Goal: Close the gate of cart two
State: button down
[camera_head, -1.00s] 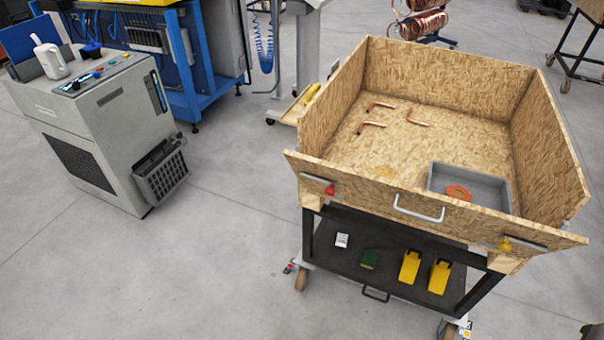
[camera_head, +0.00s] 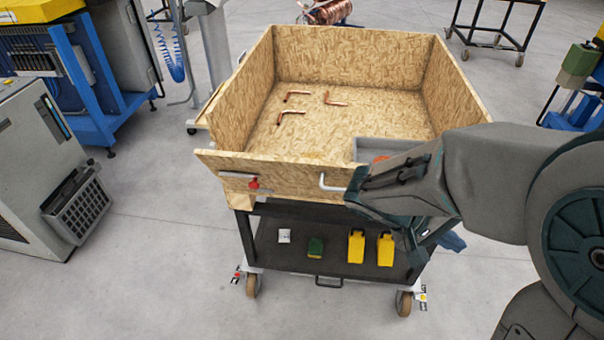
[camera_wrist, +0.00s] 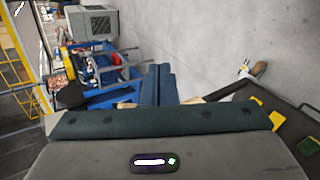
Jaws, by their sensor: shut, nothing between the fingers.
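The cart has chipboard walls, and its front gate (camera_head: 290,178) spans the near side. The gate's top edge sits lower than the side walls; I cannot tell whether it is fully upright or leans outward. A red latch (camera_head: 254,183) is at its left end. The white pull handle (camera_head: 330,184) is partly hidden by my arm, which also covers the gate's right end and the yellow latch there. My gripper reaches across the right front of the cart in the head view. Its dark fingers (camera_wrist: 159,84) are shut together and empty in the wrist view. I cannot tell whether it touches the gate.
Copper elbows (camera_head: 291,117) and a grey tray (camera_head: 390,149) lie inside the cart. The black lower shelf (camera_head: 325,262) holds yellow and green items. A grey machine (camera_head: 35,150) stands left. The floor between it and the cart is clear.

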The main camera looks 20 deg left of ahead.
jog(key=w+a+f+n+t+h+b, duration=0.25)
jog(key=w+a+t, duration=0.2)
jog(key=a, duration=0.25)
jog(key=n+t+y+b, duration=0.3)
jog(key=n+t+y, duration=1.1)
jog(key=y, duration=0.5)
send_near(262, 161)
jog(key=shift+m+t, duration=0.45)
jog(key=shift+t, duration=0.2)
jog(key=p+x, duration=0.1)
jog(key=x, duration=0.3)
jog(key=p+x, duration=0.1)
jog(key=x, duration=0.1)
jog(key=shift+w+a+f+p, duration=0.15)
jog(key=shift+w+f+p, duration=0.15)
jog(key=shift+w, duration=0.25)
